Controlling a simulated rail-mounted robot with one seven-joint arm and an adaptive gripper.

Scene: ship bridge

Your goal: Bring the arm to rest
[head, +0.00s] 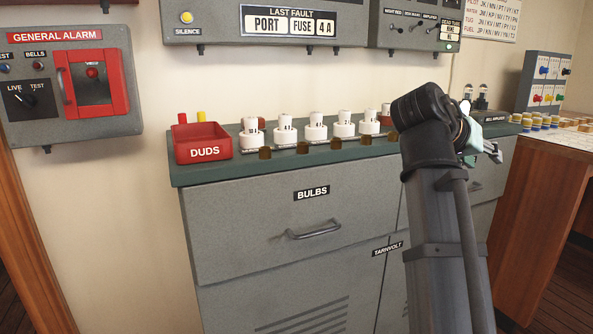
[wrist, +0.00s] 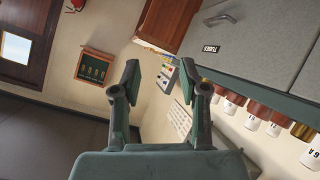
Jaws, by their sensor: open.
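My gripper (head: 486,145) is raised over the right part of the grey cabinet's green top (head: 250,165) in the head view, partly hidden behind my arm. In the wrist view its two fingers (wrist: 164,88) are spread apart with nothing between them. The wrist view is rolled, with the cabinet at the upper right and the floor at the lower left. I cannot tell how far the fingers are from the cabinet top.
A red DUDS bin (head: 203,143) and a row of white fittings (head: 316,128) stand on the cabinet top. A GENERAL ALARM box (head: 92,85) hangs on the wall at left. A wooden desk (head: 540,215) stands at right. My arm hides part of the cabinet front.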

